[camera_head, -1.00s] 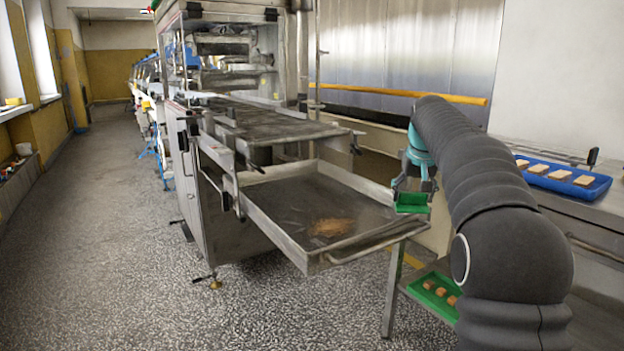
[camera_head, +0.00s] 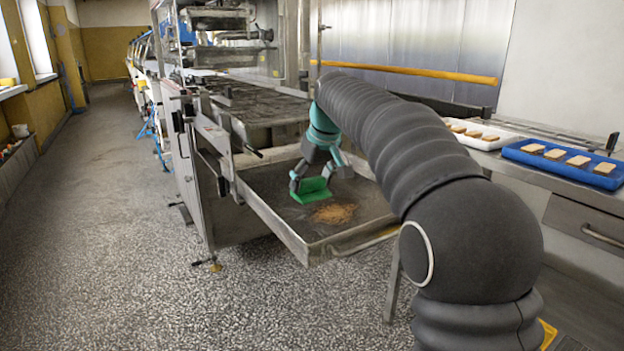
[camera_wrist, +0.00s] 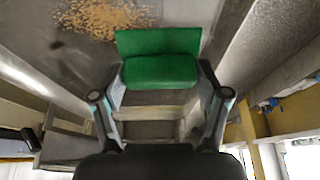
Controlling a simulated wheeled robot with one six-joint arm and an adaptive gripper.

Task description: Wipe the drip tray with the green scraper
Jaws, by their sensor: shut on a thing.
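My gripper (camera_head: 317,180) is shut on the green scraper (camera_head: 312,191) and holds it over the drip tray (camera_head: 268,221). The scraper also shows in the wrist view (camera_wrist: 158,62), between the two fingers of my gripper. The drip tray is a grey metal tray with raised walls, below the machine's mesh belt. A patch of tan crumbs (camera_head: 335,213) lies on its floor, just right of and nearer than the scraper in the head view. In the wrist view the crumbs (camera_wrist: 105,18) lie beyond the scraper's edge, to the upper left. I cannot tell whether the scraper touches the tray floor.
The enrober's mesh belt (camera_head: 255,103) and frame stand above and behind the tray. A blue tray (camera_head: 520,153) and a white tray (camera_head: 459,138) with biscuits stand on the right counter. The speckled floor at left is clear.

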